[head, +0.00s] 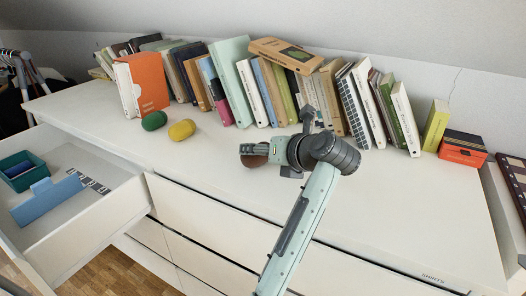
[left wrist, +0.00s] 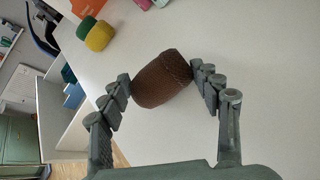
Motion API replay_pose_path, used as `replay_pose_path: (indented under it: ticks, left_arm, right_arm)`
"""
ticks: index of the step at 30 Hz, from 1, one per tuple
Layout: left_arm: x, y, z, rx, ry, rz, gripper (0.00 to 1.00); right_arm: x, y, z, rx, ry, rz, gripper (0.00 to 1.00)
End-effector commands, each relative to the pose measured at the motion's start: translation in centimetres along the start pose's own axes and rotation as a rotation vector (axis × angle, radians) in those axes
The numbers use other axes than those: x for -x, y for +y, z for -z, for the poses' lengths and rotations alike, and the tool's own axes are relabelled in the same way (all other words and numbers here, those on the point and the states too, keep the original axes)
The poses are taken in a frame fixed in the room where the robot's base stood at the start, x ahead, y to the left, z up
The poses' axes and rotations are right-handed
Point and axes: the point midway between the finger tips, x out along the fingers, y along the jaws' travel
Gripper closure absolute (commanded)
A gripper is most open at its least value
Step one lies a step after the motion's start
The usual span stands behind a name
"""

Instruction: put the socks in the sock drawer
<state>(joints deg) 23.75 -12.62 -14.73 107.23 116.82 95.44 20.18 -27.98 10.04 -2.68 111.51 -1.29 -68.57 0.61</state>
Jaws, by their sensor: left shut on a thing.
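My left gripper (head: 256,152) is shut on a rolled brown sock (head: 254,161) over the white dresser top. In the left wrist view the brown sock (left wrist: 161,79) sits between the two fingers. A green rolled sock (head: 154,121) and a yellow one (head: 181,130) lie side by side on the dresser top, left of the gripper. They also show at the upper left of the left wrist view as green (left wrist: 87,28) and yellow (left wrist: 100,36). An open drawer (head: 108,222) stands out at the left. My right gripper is not in view.
The drawer holds a teal box (head: 20,172), a blue divider (head: 47,200) and a patterned strip. A row of books (head: 235,80) lines the back of the dresser. An orange box (head: 463,148) stands at the right. A closed front reads SHIRTS (head: 432,277).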

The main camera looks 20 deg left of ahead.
Motion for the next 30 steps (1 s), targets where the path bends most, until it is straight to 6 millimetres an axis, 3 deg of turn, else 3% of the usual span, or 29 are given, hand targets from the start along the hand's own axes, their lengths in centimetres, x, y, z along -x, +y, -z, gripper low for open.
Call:
replay_pose_path:
  ticks: [13,14,18,30]
  left_arm:
    - [-0.20,-0.19,0.40,0.001,0.000,0.001,0.65]
    - [-0.16,-0.16,0.33,0.000,0.000,0.001,0.33]
    - [-0.16,-0.14,0.31,0.000,0.000,0.001,0.16]
    - [0.03,0.04,-0.08,0.000,-0.002,0.000,0.15]
  right_arm:
    - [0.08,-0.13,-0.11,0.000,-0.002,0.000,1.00]
    - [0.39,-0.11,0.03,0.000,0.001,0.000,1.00]
    - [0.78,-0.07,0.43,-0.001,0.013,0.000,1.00]
    - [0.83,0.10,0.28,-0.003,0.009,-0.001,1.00]
